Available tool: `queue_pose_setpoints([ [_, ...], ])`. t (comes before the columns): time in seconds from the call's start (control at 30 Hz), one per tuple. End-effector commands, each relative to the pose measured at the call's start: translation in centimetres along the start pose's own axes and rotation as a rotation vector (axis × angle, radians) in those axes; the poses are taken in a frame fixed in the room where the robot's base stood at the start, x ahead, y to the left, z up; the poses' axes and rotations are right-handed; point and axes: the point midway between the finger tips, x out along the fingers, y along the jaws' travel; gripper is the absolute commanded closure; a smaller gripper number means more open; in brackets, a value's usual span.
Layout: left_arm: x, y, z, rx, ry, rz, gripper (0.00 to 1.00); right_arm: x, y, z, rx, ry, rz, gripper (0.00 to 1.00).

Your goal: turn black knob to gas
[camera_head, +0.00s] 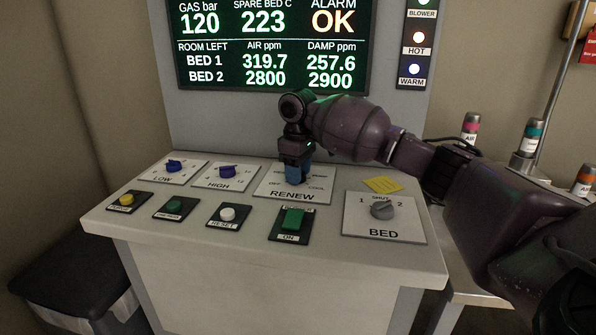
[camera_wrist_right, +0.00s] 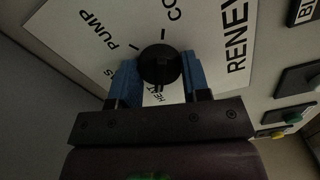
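The black knob (camera_wrist_right: 160,66) sits on the white RENEW plate (camera_head: 268,188), which has PUMP, HEAT and partly hidden labels around the knob. My right gripper (camera_head: 298,176) points down over this plate, and its body hides the knob in the head view. In the right wrist view its two blue fingers (camera_wrist_right: 160,78) lie on either side of the knob and appear to touch it. I cannot make out which label the knob points to. My left gripper is not in view.
Blue LOW (camera_head: 174,166) and HIGH (camera_head: 227,171) knobs are at left. Several buttons line the front, including a green ON switch (camera_head: 292,218). A grey BED knob (camera_head: 382,208) and yellow note (camera_head: 382,185) are at right. A display (camera_head: 265,45) stands behind.

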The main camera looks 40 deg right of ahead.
Motion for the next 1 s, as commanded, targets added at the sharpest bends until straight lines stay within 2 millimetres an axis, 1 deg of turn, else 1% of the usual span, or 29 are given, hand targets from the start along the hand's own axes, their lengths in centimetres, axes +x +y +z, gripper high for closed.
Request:
queue_pose_setpoints([
  [0.13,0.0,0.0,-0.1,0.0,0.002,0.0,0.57,-0.1,0.0,0.0,0.002,0.001,0.001,0.8],
  [0.27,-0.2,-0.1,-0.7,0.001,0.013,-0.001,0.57,-0.3,0.0,0.0,0.016,0.003,0.001,0.8],
  [0.47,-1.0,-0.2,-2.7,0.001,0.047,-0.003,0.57,-0.9,-0.1,0.0,0.082,0.007,0.001,0.8],
  [0.6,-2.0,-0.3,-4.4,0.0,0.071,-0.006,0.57,-1.2,-0.2,0.0,0.165,0.01,0.0,0.8],
  [0.77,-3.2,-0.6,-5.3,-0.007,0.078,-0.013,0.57,-1.2,-0.2,0.0,0.284,0.009,-0.001,0.8],
  [1.0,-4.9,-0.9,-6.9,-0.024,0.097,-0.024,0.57,-1.1,-0.2,-0.1,0.497,0.006,-0.004,0.8],
])
